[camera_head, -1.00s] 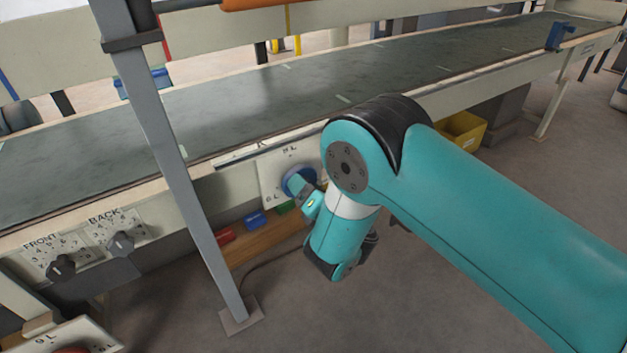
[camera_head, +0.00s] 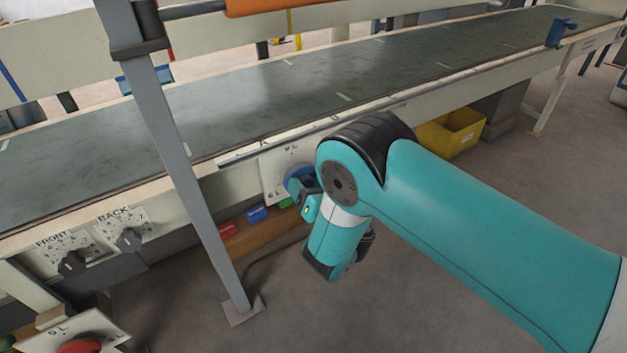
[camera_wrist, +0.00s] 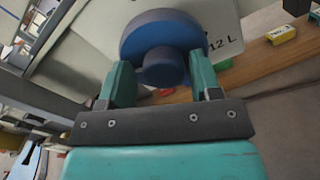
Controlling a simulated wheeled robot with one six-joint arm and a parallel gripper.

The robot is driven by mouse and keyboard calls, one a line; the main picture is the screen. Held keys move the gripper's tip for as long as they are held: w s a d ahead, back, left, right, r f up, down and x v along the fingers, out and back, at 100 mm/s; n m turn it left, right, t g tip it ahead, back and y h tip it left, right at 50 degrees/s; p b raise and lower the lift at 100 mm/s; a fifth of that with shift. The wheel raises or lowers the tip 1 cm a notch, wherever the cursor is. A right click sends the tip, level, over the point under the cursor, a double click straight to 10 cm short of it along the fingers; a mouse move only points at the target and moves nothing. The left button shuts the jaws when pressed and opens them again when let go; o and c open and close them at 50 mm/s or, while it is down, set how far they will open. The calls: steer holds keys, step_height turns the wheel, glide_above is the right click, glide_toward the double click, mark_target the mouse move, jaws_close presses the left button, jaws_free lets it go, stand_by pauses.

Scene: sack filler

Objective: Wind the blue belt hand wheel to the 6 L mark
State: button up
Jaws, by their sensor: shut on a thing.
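The blue hand wheel (camera_head: 300,177) sits on a pale dial plate (camera_head: 272,180) on the front side of the belt frame. In the wrist view the blue wheel (camera_wrist: 163,38) fills the upper middle, with a round hub knob facing me. My gripper (camera_wrist: 160,84) is shut on the wheel's hub, one finger on each side; in the head view my gripper (camera_head: 307,195) is partly hidden by my arm. A "6 L" mark (camera_head: 275,193) shows at the plate's lower left. A "12 L" mark (camera_wrist: 222,46) shows right of the wheel in the wrist view. The wheel's pointer cannot be made out.
A grey upright post (camera_head: 190,170) stands left of the wheel. FRONT and BACK knobs (camera_head: 128,239) and a red wheel (camera_head: 80,346) are further left. Small coloured blocks (camera_head: 257,214) lie on a wooden ledge below. A yellow bin (camera_head: 452,132) stands behind my arm.

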steer(key=shift+w+a+r+n+p, duration=0.1)
steer(key=shift+w+a+n+p, duration=0.1)
steer(key=shift+n+p, duration=0.55)
steer(key=shift+f+n, duration=0.2)
steer(key=shift+n, duration=0.35)
steer(key=shift+r, duration=0.1)
steer(key=shift+n+p, duration=0.45)
steer(key=shift+n, duration=1.05)
